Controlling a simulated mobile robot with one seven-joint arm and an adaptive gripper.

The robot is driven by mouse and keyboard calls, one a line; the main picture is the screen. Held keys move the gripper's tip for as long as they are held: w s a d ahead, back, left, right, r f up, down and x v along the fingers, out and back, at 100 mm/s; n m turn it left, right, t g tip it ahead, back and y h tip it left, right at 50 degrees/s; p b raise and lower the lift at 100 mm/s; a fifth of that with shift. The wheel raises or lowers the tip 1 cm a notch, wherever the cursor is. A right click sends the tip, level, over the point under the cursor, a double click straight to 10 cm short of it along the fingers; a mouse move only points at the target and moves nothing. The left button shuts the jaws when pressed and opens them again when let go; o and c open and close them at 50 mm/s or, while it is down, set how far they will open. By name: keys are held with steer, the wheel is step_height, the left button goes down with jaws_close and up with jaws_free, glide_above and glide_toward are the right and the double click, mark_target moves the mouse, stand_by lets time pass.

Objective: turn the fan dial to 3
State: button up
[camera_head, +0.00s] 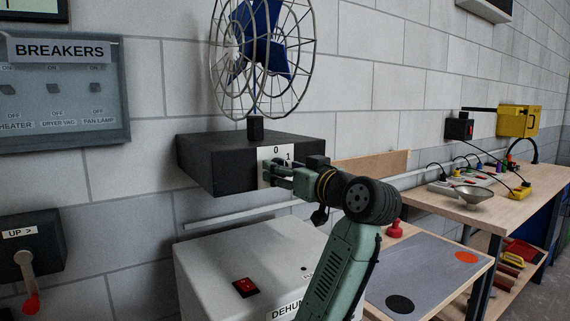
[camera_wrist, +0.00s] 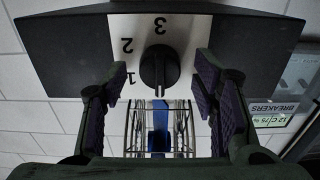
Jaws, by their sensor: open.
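The fan's black base box (camera_head: 215,165) stands against the wall, with the wire-caged, blue-bladed fan (camera_head: 262,45) on top. Its white dial plate faces me. In the wrist view, which is upside down, the black dial knob (camera_wrist: 159,68) sits on the plate with 1, 2 and 3 around it; 3 is opposite the fan cage. The knob's ridge runs toward the fan side, where the head view shows 0; I cannot read a pointer mark. My gripper (camera_wrist: 157,76) is open, one finger each side of the knob, apart from it.
A white dehumidifier (camera_head: 225,255) with a red switch stands below the fan box. A breaker panel (camera_head: 65,90) and a lever box marked UP (camera_head: 30,245) are on the wall at left. A wooden bench (camera_head: 490,205) with cables and small items is at right.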

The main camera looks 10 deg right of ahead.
steer(key=shift+w+a, duration=0.1)
steer(key=shift+w, duration=0.1)
steer(key=c, duration=1.2)
